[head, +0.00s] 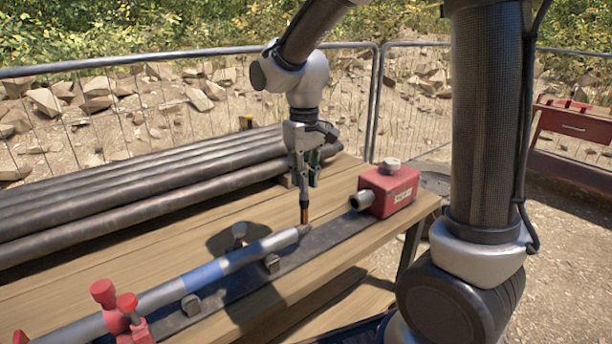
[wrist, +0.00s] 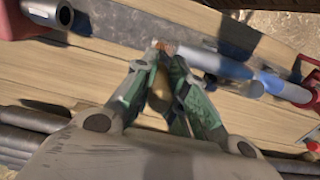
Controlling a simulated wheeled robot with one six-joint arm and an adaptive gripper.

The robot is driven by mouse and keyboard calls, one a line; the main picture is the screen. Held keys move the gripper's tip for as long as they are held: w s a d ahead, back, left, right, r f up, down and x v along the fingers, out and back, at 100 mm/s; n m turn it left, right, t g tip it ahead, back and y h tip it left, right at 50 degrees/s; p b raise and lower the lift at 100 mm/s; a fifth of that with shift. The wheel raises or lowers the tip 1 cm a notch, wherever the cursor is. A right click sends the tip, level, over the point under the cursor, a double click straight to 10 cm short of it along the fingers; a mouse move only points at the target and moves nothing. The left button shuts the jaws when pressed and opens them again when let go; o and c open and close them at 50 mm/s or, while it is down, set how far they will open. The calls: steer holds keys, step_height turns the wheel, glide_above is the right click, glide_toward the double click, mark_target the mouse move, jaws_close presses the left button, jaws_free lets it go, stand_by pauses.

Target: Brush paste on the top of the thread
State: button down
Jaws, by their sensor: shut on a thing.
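A grey pipe (head: 236,259) with a blue band lies across a dark rail on the wooden bench, and its threaded end (head: 303,231) points right. My gripper (head: 304,178) is above that end, shut on an upright brush (head: 304,197) with a brown tip. In the head view the brush tip is at the thread's top; I cannot tell whether it touches. In the wrist view, the green fingers (wrist: 162,92) close around the brush's tan handle (wrist: 160,88). The pipe also shows there (wrist: 215,63), with the brush tip near its end; the thread is partly hidden.
A red box (head: 390,189) with a pipe stub stands right of the thread. Red clamp handles (head: 104,292) rise at the front left. Several dark pipes (head: 130,190) lie along the back. A metal fence stands behind the bench.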

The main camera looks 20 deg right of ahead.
steer(key=shift+w+d, duration=0.15)
steer(key=shift+d, duration=0.35)
steer(key=shift+a, duration=0.4)
stand_by(2.1)
steer(key=shift+r, duration=3.05)
